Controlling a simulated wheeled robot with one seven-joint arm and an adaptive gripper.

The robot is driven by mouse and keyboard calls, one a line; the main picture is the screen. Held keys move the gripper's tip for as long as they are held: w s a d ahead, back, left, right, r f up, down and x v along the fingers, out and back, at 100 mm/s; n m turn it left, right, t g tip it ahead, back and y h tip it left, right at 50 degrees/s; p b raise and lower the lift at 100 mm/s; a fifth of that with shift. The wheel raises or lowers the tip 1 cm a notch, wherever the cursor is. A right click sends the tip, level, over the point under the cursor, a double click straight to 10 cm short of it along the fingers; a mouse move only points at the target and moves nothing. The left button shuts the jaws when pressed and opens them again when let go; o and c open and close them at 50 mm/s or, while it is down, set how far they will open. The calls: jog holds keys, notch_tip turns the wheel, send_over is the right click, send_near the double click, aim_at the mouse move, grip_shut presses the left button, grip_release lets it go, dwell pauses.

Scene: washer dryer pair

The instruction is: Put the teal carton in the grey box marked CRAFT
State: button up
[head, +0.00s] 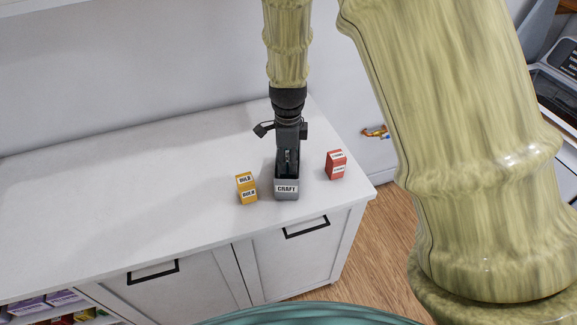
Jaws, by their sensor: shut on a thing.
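The grey box marked CRAFT (287,189) stands upright near the front edge of the white counter. My gripper (288,167) points down into its open top. The fingertips are low in the box, behind its front wall. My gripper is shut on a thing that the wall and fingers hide. No teal carton shows on the counter, so the held thing is most likely that carton, but I cannot see its colour.
A yellow carton (246,188) stands close to the left of the box, and a red carton (336,165) stands to its right. The counter (120,205) is clear farther left. Its right end drops to a wooden floor (385,225).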

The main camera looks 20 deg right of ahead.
aim_at(288, 168)
jog(key=shift+f+p, duration=0.45)
jog(key=shift+f, duration=1.45)
jog(key=shift+f, duration=0.1)
jog(key=o, duration=0.7)
jog(key=shift+r+b, duration=1.45)
jog(key=shift+r, duration=4.7)
